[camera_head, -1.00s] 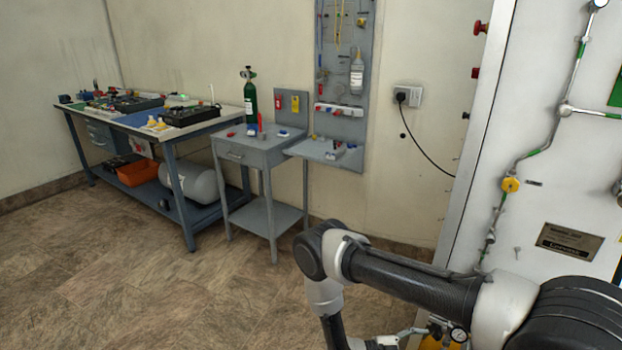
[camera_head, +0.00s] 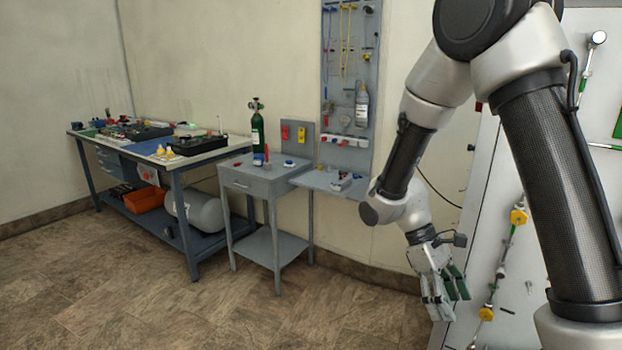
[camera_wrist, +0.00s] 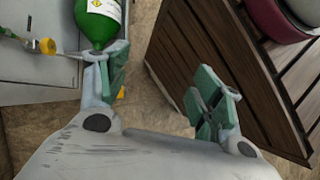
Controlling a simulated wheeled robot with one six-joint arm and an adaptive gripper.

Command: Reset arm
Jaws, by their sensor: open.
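My gripper (camera_head: 445,292) hangs at the lower right in the head view, pointing down in front of the white panel (camera_head: 510,262). My arm bends above it, with the upper link raised at the right. In the wrist view my gripper (camera_wrist: 160,88) has its two green-padded fingers spread apart, with nothing between them but floor. A green cylinder (camera_wrist: 98,22) with a white and yellow label shows beyond the left finger; I cannot tell whether it is close to the finger.
A wooden slatted crate (camera_wrist: 225,55) stands right in the wrist view. In the head view, a workbench (camera_head: 205,158), a small grey table (camera_head: 262,183) with a green bottle (camera_head: 257,130), and a tool board (camera_head: 346,60) line the wall. The floor (camera_head: 150,300) at the left is clear.

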